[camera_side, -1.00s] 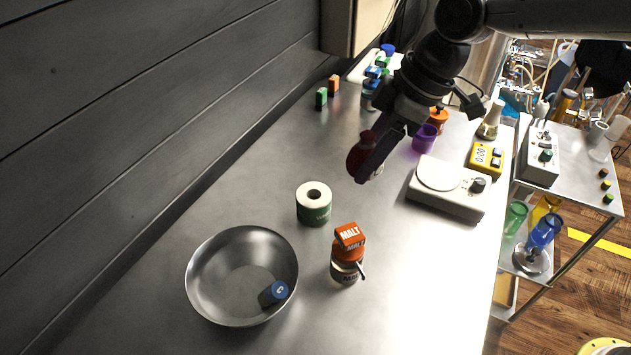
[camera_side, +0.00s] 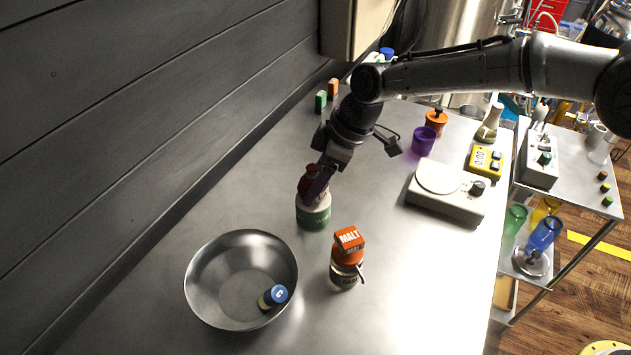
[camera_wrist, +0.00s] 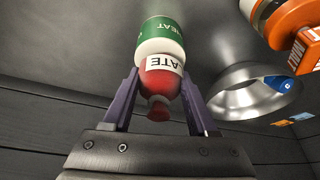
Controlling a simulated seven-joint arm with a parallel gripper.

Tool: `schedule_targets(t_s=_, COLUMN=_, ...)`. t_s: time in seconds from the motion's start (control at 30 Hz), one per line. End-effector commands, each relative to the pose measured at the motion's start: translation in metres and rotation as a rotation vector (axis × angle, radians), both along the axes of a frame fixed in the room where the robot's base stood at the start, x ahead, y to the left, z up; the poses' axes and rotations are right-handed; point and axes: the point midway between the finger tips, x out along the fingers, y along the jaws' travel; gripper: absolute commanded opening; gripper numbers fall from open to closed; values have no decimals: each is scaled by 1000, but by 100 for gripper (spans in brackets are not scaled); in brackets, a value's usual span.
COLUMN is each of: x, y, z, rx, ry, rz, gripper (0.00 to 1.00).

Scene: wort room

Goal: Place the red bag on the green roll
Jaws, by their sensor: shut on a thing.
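The red bag (camera_side: 309,181) is between the fingers of my gripper (camera_side: 320,185), which is shut on it. In the wrist view the red bag (camera_wrist: 160,82) shows a white label and sits between the two purple-grey fingers of my gripper (camera_wrist: 160,95). The green roll (camera_side: 313,217) stands upright on the steel bench, white with a green band. The bag is right over the roll's top in the side view. In the wrist view the bag overlaps the white end of the roll (camera_wrist: 160,35). I cannot tell whether they touch or a small gap remains.
A steel bowl (camera_side: 213,274) with a blue-capped piece (camera_side: 276,295) inside stands front left. A jar (camera_side: 345,272) with an orange MALT box (camera_side: 348,239) on top stands to the roll's right.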

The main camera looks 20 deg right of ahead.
Motion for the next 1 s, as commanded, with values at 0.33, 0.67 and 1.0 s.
schedule_targets(t_s=0.33, x=0, y=0, z=-4, rx=1, ry=-1, rz=-1, gripper=3)
schedule_targets(t_s=0.67, x=0, y=0, z=-6, rx=1, ry=-1, rz=-1, gripper=89)
schedule_targets(t_s=1.0, x=-1, y=-3, z=5, rx=2, ry=-3, rz=-1, gripper=89)
